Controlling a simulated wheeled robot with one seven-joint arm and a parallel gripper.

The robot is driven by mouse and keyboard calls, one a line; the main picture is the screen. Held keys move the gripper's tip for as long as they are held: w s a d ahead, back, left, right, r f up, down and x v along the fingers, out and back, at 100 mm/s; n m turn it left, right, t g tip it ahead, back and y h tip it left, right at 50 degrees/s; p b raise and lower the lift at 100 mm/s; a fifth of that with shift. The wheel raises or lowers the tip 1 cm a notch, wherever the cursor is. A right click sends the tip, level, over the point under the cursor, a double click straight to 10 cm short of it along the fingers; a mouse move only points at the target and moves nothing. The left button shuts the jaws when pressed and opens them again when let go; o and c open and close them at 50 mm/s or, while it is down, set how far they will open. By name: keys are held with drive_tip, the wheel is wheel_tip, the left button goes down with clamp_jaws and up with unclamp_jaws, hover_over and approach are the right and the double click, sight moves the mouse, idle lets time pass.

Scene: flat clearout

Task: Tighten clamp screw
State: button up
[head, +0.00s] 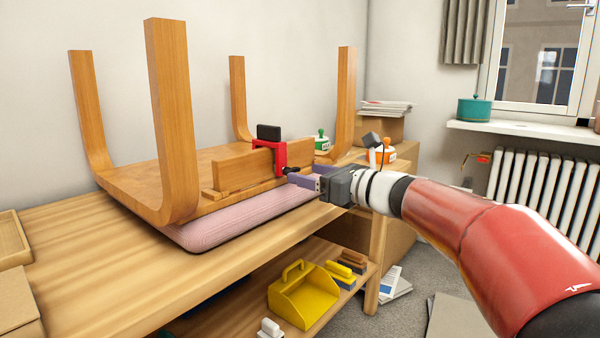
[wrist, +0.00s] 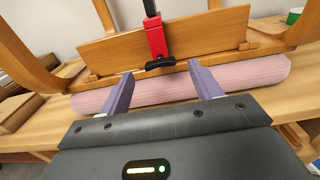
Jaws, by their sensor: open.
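A red clamp (head: 266,158) sits over the wooden rail (head: 240,170) of an upturned wooden stool or small table. Its black screw handle (head: 291,170) sticks out toward my gripper. In the wrist view, the red clamp (wrist: 157,38) stands upright on the rail, with the black handle (wrist: 160,63) lying crosswise at its lower end. My gripper (head: 297,181) is in front of the handle. In the wrist view its two purple fingers (wrist: 160,82) are apart and empty, one on each side of the handle and short of it. The screw's shaft is mostly hidden.
The upturned furniture (head: 170,120) rests on a pink cushion (head: 240,217) on the wooden workbench (head: 120,280). Its legs point up around the clamp. A yellow dustpan (head: 302,295) lies on the shelf below.

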sight(294, 170)
drive_tip(key=shift+x, duration=1.65)
drive_tip(key=shift+c, duration=0.3)
drive_tip(key=c, duration=0.9)
